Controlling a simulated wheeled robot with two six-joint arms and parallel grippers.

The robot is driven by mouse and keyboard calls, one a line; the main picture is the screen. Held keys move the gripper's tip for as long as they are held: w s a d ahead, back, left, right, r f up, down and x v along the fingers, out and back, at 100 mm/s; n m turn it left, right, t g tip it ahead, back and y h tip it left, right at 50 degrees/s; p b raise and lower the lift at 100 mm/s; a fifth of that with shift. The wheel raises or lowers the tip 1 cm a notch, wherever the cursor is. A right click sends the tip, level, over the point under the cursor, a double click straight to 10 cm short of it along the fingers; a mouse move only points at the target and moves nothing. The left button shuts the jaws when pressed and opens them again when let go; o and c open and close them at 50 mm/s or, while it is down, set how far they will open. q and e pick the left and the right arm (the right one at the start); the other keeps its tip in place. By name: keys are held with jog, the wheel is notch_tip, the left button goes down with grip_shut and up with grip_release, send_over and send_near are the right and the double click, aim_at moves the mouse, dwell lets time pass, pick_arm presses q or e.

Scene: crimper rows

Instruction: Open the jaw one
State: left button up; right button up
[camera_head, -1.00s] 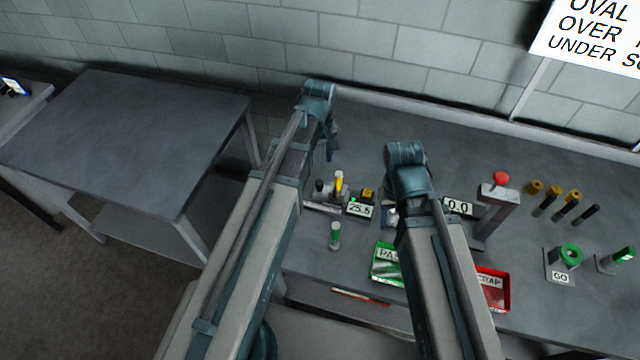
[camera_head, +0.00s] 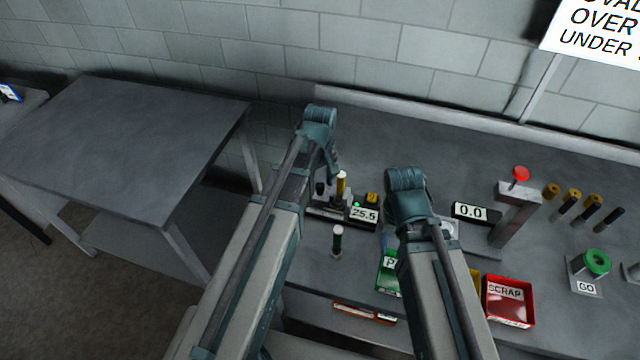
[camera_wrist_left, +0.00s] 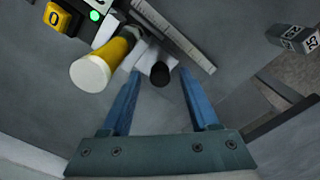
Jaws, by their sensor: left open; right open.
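The gauge (camera_head: 326,212) stands on the bench, with a 25.5 display (camera_head: 364,214), a green light and a yellow button marked 0 (camera_head: 372,198). A yellow cylinder with a white end (camera_head: 341,184) stands at it; it shows large in the left wrist view (camera_wrist_left: 105,62). A black knob (camera_wrist_left: 160,74) on a pale block is beside the cylinder. My left gripper (camera_wrist_left: 160,82) is open, its blue fingers on either side of the black knob; I cannot tell whether they touch it. My right gripper is mostly hidden behind its own wrist (camera_head: 406,190).
A green tray (camera_head: 388,276) and red SCRAP tray (camera_head: 510,301) lie near the front edge. Right of my right arm are a 0.0 display (camera_head: 470,212), a red-knobbed stand (camera_head: 516,205) and several pegs.

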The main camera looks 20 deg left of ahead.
pick_arm(q)
grip_shut()
dwell(1.3)
